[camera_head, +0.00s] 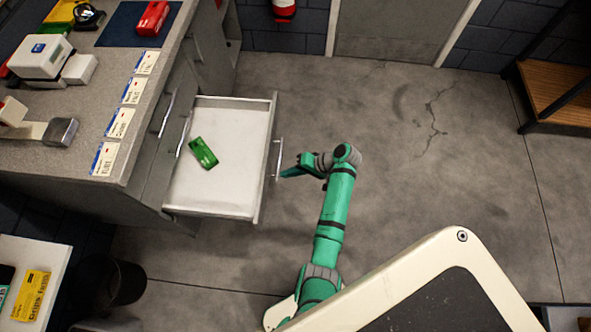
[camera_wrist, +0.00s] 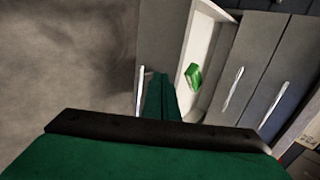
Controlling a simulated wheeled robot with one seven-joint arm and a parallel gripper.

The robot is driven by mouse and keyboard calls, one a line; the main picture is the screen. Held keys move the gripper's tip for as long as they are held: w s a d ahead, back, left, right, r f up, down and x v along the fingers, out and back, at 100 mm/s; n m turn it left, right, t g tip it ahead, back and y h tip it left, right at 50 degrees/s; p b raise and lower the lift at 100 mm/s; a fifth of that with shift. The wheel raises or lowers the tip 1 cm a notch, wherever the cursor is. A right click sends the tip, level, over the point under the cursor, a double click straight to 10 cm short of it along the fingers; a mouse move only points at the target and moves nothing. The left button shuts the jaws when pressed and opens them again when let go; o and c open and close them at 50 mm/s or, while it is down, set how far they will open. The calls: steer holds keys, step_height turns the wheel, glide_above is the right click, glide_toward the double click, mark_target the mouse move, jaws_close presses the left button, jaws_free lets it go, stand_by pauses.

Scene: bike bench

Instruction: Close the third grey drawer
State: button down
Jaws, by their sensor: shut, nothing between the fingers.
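The grey drawer (camera_head: 217,200) stands pulled out from the grey cabinet, with a white inside and a green object (camera_head: 203,153) lying in it. Its front has a bar handle (camera_head: 278,159). My gripper (camera_head: 284,174) is shut and empty, just outside the drawer front near the handle; I cannot tell whether it touches. In the wrist view the shut fingers (camera_wrist: 160,84) point at the drawer front beside the handle (camera_wrist: 139,90). The open drawer (camera_wrist: 210,40) and green object (camera_wrist: 193,76) show beyond. Two more drawer fronts with handles (camera_wrist: 233,88) (camera_wrist: 273,105) are closed.
The worktop (camera_head: 88,85) over the cabinet holds a white device (camera_head: 40,56), a red item (camera_head: 153,18) and several labels. A black bin (camera_head: 112,280) stands at lower left. A wooden bench (camera_head: 560,95) stands at right. The floor right of the drawer is clear.

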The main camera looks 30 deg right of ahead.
mark_target(265, 176)
steer(key=shift+w+a+f, duration=0.3)
steer(key=shift+w+a, duration=0.25)
steer(key=shift+a, duration=0.3)
steer(key=shift+w+a+f, duration=0.35)
steer(key=shift+w+a, duration=0.15)
steer(key=shift+a, duration=0.3)
steer(key=shift+w+a+f, duration=0.3)
steer(key=shift+w+a, duration=0.25)
steer(key=shift+a, duration=0.3)
steer(key=shift+w, duration=0.1)
